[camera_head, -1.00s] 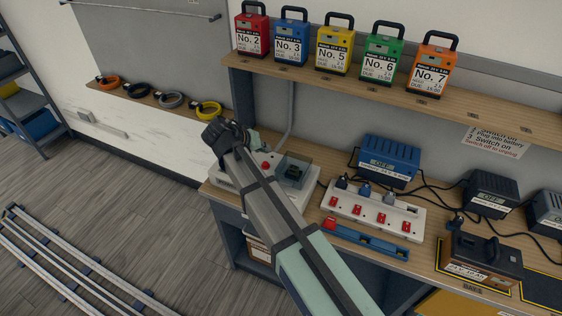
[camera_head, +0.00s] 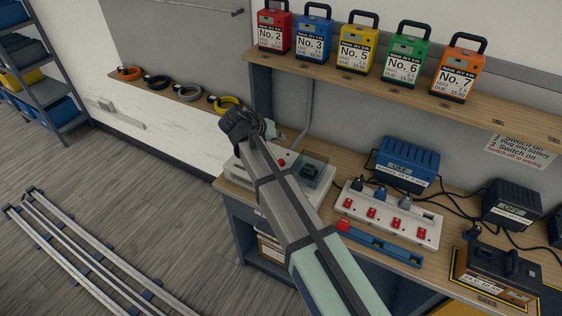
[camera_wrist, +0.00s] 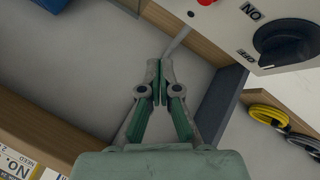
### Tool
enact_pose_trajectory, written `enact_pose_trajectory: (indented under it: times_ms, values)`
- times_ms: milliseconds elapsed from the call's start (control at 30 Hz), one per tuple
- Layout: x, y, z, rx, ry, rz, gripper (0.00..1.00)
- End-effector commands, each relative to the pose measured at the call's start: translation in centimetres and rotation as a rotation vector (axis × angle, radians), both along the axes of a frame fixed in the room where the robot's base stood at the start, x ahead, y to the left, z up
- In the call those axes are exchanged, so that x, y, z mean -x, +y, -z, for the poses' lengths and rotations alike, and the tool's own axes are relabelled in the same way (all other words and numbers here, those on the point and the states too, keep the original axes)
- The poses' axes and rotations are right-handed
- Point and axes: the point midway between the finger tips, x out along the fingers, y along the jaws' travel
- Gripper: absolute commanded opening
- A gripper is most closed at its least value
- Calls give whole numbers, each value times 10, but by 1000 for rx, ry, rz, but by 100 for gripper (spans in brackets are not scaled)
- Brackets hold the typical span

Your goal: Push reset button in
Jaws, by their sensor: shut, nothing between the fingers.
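A white box (camera_head: 243,174) stands on the left end of the workbench, partly hidden behind my arm. A small red button (camera_head: 281,163) shows on its top, beside a clear-covered dark part (camera_head: 312,170). No label reading reset can be made out. In the wrist view, the white panel (camera_wrist: 240,25) at the top right has a black knob (camera_wrist: 286,47) and a red part (camera_wrist: 207,2) cut off by the top edge. My gripper (camera_wrist: 160,66) is shut and empty, apart from the panel. In the head view my gripper (camera_head: 272,130) is above the box's back left, partly hidden by my wrist.
A power strip (camera_head: 432,225) with red switches and a blue bar (camera_head: 380,248) lie right of the box. Chargers (camera_head: 407,160) and cables are further right. A shelf (camera_head: 330,73) with several coloured battery packs overhangs the bench. Coiled cables (camera_head: 190,93) lie on the left ledge.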

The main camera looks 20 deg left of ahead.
Motion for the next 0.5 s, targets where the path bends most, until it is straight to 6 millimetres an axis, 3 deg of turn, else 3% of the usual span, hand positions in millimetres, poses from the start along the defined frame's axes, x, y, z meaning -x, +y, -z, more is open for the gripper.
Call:
enact_pose_trajectory:
  times_ms: [500]
  values:
    - [0,0,65,1,0,-1,0]
